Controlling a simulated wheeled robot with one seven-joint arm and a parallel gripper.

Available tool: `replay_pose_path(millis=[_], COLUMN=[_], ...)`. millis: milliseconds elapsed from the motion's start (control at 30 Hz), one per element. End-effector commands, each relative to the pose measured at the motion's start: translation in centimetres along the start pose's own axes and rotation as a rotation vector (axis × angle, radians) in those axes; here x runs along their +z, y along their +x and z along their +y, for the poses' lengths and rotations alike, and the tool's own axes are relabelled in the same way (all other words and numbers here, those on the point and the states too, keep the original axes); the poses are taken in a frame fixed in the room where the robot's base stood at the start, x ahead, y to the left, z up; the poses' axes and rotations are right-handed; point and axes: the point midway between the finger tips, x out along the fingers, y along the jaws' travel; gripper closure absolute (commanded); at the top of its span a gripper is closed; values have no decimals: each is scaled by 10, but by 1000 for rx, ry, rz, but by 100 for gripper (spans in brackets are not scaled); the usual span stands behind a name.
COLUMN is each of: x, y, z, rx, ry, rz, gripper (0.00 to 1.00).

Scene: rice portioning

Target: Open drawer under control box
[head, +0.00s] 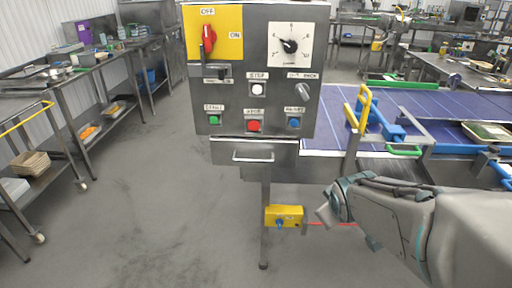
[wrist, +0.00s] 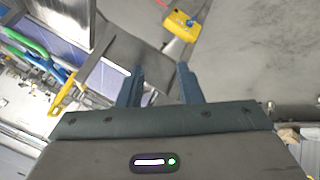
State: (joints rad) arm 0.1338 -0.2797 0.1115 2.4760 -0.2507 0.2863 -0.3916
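The control box (head: 256,82) is a grey metal panel with a red switch, a dial and several coloured buttons, in the upper middle of the head view. The drawer (head: 243,152) is directly under it, with a pale bar handle (head: 253,158) on its front, and it looks closed. My gripper (head: 330,207) is to the lower right of the drawer, apart from it. In the wrist view its two dark fingers (wrist: 158,88) stand apart with nothing between them. I cannot make out the drawer handle in the wrist view.
A yellow box with a blue knob (head: 284,216) is on the stand just left of my gripper; it also shows in the wrist view (wrist: 182,26). A conveyor (head: 390,115) with a yellow handle (head: 358,110) lies right. Steel tables stand left. The floor before the drawer is clear.

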Motion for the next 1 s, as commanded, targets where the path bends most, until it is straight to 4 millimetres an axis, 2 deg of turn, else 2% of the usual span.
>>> replay_pose_path(millis=[33, 200, 433, 567, 700, 833, 1000], x=[-6, -46, -94, -112, -122, -126, -128], y=[23, 68, 107, 114, 110, 102, 95], z=[2, 5, -20, -40, -57, -66, -69], rx=[25, 118, 254, 356, 481, 579, 644], ry=[-97, -445, -849, -1011, -1109, -1143, -1153], rz=[49, 266, 613, 831, 1038, 1168, 1242], gripper=[67, 67, 67, 67, 67, 67, 67])
